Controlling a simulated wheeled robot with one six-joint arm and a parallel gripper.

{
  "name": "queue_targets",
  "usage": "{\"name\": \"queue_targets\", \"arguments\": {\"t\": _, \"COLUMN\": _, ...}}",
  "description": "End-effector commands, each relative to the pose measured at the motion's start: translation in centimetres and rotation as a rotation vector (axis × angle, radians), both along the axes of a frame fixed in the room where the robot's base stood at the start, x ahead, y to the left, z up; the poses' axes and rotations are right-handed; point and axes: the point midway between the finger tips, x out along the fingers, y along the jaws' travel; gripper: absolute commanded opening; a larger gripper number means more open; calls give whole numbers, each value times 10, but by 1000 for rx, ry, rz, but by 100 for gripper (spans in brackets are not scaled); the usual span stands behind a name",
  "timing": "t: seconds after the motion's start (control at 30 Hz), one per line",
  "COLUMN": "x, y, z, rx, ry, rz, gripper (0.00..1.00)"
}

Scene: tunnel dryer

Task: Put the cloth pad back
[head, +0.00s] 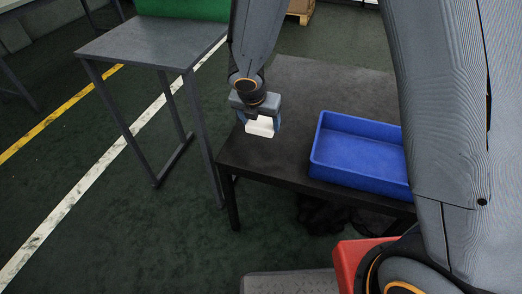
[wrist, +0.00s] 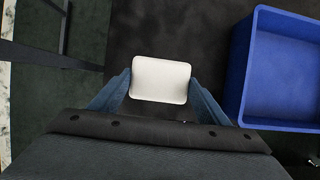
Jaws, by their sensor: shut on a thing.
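The white cloth pad (head: 260,126) is between the fingers of my gripper (head: 260,124), over the left part of the dark table (head: 300,85). In the wrist view the pad (wrist: 161,79) is a pale rounded rectangle, with a blue finger of my gripper (wrist: 160,88) against each side. My gripper is shut on the pad. I cannot tell whether the pad touches the table top or hangs just above it.
An empty blue tray (head: 360,124) stands on the table to the right of my gripper; it also shows in the wrist view (wrist: 240,75). A grey table (head: 150,42) stands to the left, across a gap of green floor. The table top behind my gripper is clear.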

Motion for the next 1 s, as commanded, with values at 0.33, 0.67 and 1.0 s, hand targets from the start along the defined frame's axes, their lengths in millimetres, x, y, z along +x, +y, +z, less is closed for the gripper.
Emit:
{"name": "queue_targets", "arguments": {"t": 0.33, "x": 1, "y": 0, "z": -57, "rx": -4, "ry": 3, "rz": 6, "gripper": 52}}
{"name": "queue_targets", "arguments": {"t": 0.67, "x": 0, "y": 0, "z": -93, "rx": -4, "ry": 3, "rz": 6, "gripper": 52}}
{"name": "queue_targets", "arguments": {"t": 1.0, "x": 0, "y": 1, "z": -97, "rx": -3, "ry": 1, "rz": 5, "gripper": 52}}
